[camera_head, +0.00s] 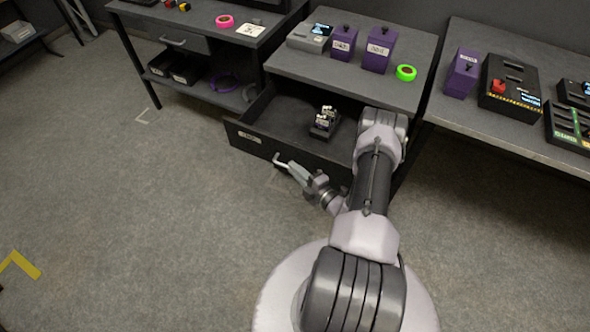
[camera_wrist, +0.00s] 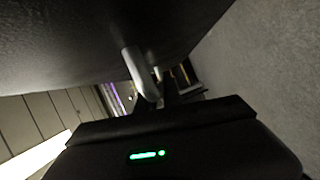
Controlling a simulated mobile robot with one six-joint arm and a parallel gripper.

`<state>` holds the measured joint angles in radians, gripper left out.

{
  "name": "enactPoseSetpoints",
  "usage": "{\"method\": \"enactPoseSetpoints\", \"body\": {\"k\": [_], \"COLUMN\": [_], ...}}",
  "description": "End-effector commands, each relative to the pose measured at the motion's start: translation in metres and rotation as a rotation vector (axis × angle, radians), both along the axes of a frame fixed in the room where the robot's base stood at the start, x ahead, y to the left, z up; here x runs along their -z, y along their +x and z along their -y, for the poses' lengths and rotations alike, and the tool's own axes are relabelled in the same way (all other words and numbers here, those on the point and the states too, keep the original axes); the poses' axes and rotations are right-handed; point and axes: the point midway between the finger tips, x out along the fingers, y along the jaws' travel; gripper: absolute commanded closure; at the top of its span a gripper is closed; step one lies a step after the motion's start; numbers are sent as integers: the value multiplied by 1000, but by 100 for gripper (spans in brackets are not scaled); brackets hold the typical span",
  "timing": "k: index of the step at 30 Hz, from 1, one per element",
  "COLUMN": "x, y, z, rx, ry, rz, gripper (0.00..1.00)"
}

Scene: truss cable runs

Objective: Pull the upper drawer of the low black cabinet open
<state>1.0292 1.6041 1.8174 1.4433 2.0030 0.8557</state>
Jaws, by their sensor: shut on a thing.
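The low black cabinet (camera_head: 345,68) stands at the back middle in the head view. Its upper drawer (camera_head: 262,140) is pulled out well past the cabinet front, and a small dark device (camera_head: 325,122) with pale parts lies inside. My gripper (camera_head: 285,164) is at the drawer's front, shut on the light metal bar handle (camera_head: 277,158). In the wrist view the handle (camera_wrist: 140,75) shows as a pale bar running down from the dark drawer front to my gripper (camera_wrist: 160,98). My arm hides the right part of the drawer front.
Purple boxes (camera_head: 377,50), a grey device and a green tape roll (camera_head: 406,73) stand on the cabinet top. A bench (camera_head: 190,25) with a pink roll (camera_head: 225,21) is at left, another bench (camera_head: 500,120) at right.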

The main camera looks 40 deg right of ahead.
Motion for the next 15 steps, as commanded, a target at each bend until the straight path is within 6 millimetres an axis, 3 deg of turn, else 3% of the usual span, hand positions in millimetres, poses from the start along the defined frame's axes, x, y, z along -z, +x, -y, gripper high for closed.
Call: {"method": "enactPoseSetpoints", "body": {"k": [1, 2, 5, 15], "x": [0, 0, 0, 0], "y": [0, 0, 0, -2], "z": [0, 0, 0, 1], "rx": [0, 0, 0, 2], "ry": [0, 0, 0, 0], "rz": [0, 0, 0, 0], "gripper": [100, 87, 68, 67]}}
